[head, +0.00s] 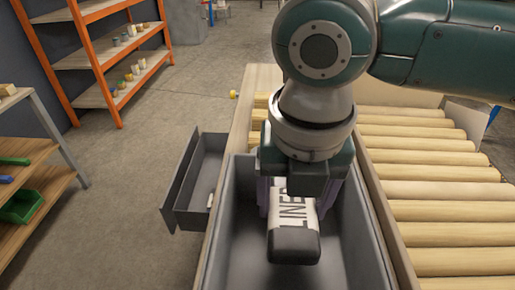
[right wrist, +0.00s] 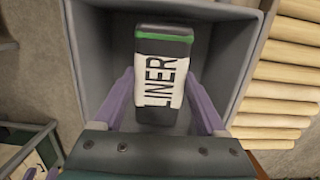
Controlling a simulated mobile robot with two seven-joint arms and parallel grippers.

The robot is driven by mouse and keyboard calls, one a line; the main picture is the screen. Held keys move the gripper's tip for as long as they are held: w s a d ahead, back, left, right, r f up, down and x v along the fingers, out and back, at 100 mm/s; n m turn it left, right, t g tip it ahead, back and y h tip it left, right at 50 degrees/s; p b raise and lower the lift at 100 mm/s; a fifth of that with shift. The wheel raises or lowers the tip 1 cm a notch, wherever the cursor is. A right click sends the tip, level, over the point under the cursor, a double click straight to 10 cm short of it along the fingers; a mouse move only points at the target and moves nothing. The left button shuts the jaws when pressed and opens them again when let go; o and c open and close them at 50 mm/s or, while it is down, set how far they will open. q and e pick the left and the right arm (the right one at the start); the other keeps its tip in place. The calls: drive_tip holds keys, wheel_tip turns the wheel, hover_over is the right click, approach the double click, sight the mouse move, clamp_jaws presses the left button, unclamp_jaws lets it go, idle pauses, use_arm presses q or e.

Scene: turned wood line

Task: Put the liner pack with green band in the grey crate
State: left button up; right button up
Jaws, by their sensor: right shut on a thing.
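The liner pack with green band (head: 293,245) is a dark block with a white label reading LINER. Its green band shows near the far end in the right wrist view (right wrist: 162,35). My right gripper (right wrist: 161,97) is shut on the pack, with a purple finger on each side; in the head view the gripper (head: 292,195) reaches down into the grey crate (head: 232,240). The pack is within the crate's walls, seen from above. I cannot tell whether it touches the crate floor. My left gripper is out of view.
A wooden roller conveyor (head: 430,190) runs right of the crate. An open grey drawer (head: 172,190) sticks out left of it. An orange shelf rack (head: 97,60) stands at the back left. A shelf with a green bin (head: 22,206) is at the left edge.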

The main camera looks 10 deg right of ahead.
sight(289, 229)
wheel_tip(289, 229, down, 6)
drive_tip(key=shift+r+b, duration=0.2)
drive_tip(key=shift+b, duration=0.4)
drive_tip(key=shift+f, duration=0.15)
drive_tip(key=shift+f, duration=0.2)
drive_tip(key=o, duration=1.3)
drive_tip(key=shift+o, duration=0.2)
drive_tip(key=shift+r, duration=0.15)
